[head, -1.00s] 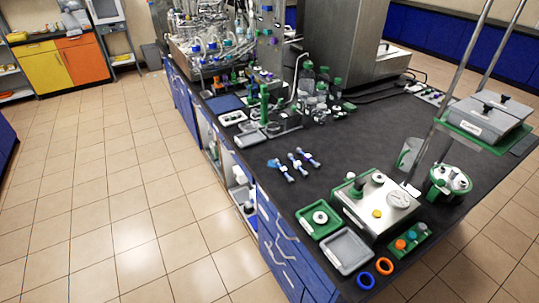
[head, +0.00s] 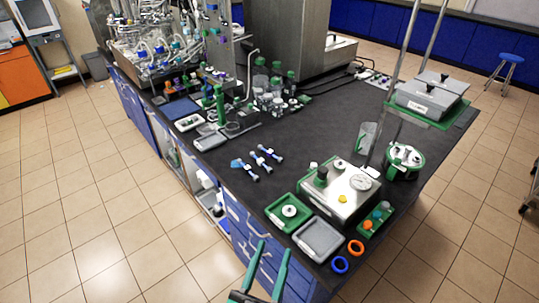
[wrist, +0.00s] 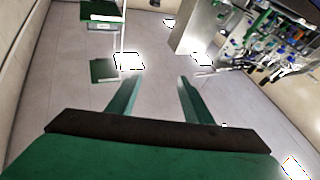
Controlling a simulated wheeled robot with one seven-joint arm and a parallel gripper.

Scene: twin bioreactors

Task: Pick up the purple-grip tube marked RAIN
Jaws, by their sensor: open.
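Small purple-topped pieces (head: 168,87) show among coloured tubes at the far left part of the dark bench in the head view. They are too small to read a RAIN mark or to tell which is the tube. My gripper (head: 275,248) is at the bottom of the head view, in front of the bench's near drawers, with its two green fingers apart and nothing between them. The purple-grip tube cannot be made out in the wrist view.
Three blue-and-white pieces (head: 258,162) lie mid-bench. A steel box with a gauge (head: 339,193), a green tray (head: 288,212) and a grey tray (head: 319,240) stand at the near end. Green-capped bottles (head: 275,80) stand farther back. Bench top (head: 310,130) is clear in the middle.

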